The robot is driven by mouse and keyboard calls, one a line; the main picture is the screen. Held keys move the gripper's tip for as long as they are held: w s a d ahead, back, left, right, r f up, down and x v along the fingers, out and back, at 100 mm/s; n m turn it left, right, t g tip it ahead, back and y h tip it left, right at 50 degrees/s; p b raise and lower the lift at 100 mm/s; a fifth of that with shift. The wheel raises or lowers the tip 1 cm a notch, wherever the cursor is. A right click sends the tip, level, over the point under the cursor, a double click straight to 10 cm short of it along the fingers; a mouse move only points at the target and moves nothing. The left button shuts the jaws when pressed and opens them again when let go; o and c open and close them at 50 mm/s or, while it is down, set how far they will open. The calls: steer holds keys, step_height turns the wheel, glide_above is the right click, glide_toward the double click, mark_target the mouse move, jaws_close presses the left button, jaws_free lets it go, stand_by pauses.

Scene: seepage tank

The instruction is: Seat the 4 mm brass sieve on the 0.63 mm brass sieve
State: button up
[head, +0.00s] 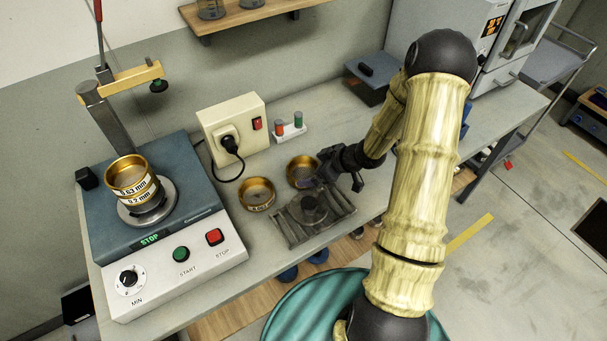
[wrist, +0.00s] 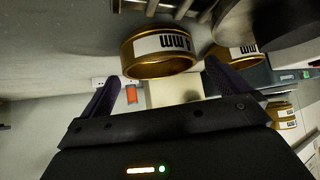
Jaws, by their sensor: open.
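The 4 mm brass sieve (head: 302,172) stands on the bench just left of my gripper (head: 327,171). In the wrist view the 4 mm sieve (wrist: 158,66) shows its white label upside down, ahead of the gap between my fingers (wrist: 165,88). My gripper is open and empty, with the sieve apart from the fingertips as far as I can tell. The 0.63 mm brass sieve (head: 130,174) is on top of the 0.2 mm sieve (head: 146,194) on the shaker at the left. Its open top is clear.
Another brass sieve (head: 257,193) stands left of the 4 mm one. A dark metal tray (head: 290,232) with a dark round piece lies in front. The shaker (head: 190,241) has an upright post and overhead clamp arm (head: 125,80). A power box (head: 234,128) stands behind.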

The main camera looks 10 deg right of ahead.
mark_target(299, 172)
steer(key=shift+p+x, duration=0.3)
steer(key=shift+x, duration=2.3)
steer(key=shift+d, duration=0.1)
steer(key=c, duration=0.7)
steer(key=shift+c, duration=0.2)
steer(key=shift+r, duration=0.1)
step_height(299, 172, up, 10)
steer(key=p, duration=0.1)
